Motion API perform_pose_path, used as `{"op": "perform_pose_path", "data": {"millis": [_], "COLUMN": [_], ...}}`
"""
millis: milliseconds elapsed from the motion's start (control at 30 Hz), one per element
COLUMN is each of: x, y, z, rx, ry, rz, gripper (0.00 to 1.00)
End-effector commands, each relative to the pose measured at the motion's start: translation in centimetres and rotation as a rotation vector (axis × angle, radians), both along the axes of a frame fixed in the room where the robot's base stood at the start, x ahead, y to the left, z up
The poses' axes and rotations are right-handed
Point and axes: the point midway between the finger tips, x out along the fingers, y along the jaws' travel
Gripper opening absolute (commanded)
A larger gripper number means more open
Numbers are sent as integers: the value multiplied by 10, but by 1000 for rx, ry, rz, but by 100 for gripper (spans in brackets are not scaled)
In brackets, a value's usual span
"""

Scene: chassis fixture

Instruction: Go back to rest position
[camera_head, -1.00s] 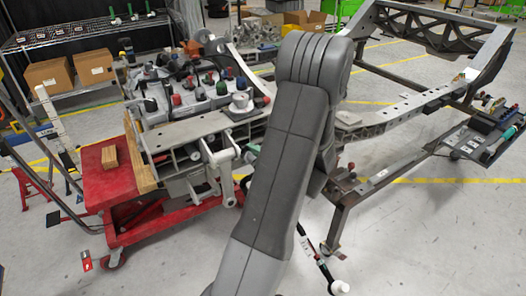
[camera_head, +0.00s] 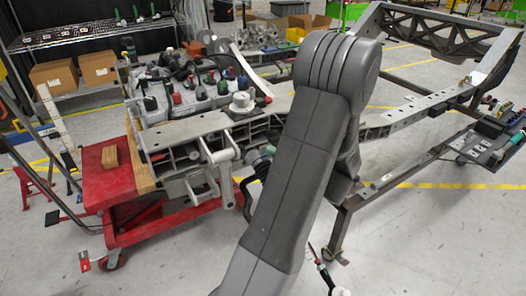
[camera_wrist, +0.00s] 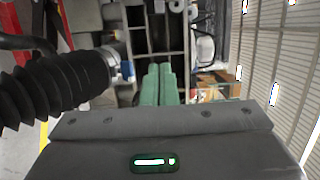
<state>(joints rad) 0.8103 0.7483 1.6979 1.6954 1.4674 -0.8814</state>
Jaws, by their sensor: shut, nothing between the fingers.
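My arm (camera_head: 310,150) stands across the middle of the head view, in front of the chassis frame (camera_head: 410,112). In the wrist view my gripper (camera_wrist: 158,72) shows two green fingers pressed side by side, with nothing between them. The fingers point toward grey metal structure, and I see no clear contact with it. In the head view my gripper's fingertips cannot be made out; the arm hides much of the area behind it.
A red cart (camera_head: 108,185) carries a wood block and stands left of the grey fixture (camera_head: 195,130). A wire shelf (camera_head: 85,35) with boxes is behind. A tool tray (camera_head: 480,145) is at right. A black ribbed part (camera_wrist: 55,85) is close left in the wrist view. Front floor is mostly clear.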

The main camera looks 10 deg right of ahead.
Motion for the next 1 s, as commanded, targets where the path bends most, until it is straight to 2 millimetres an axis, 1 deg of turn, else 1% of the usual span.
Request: {"op": "perform_pose_path", "data": {"millis": [33,200,400,800,933,1000], "x": [-9,-32,-45,-47,-41,-35], "y": [-7,-23,-31,-32,-28,-24], "z": [0,0,0,0,0,0], "rx": [0,0,0,0,0,0], "ry": [0,0,0,0,0,0], "rz": [-6,-3,-1,0,1,1], "gripper": [0,0,0,0,0,0]}}
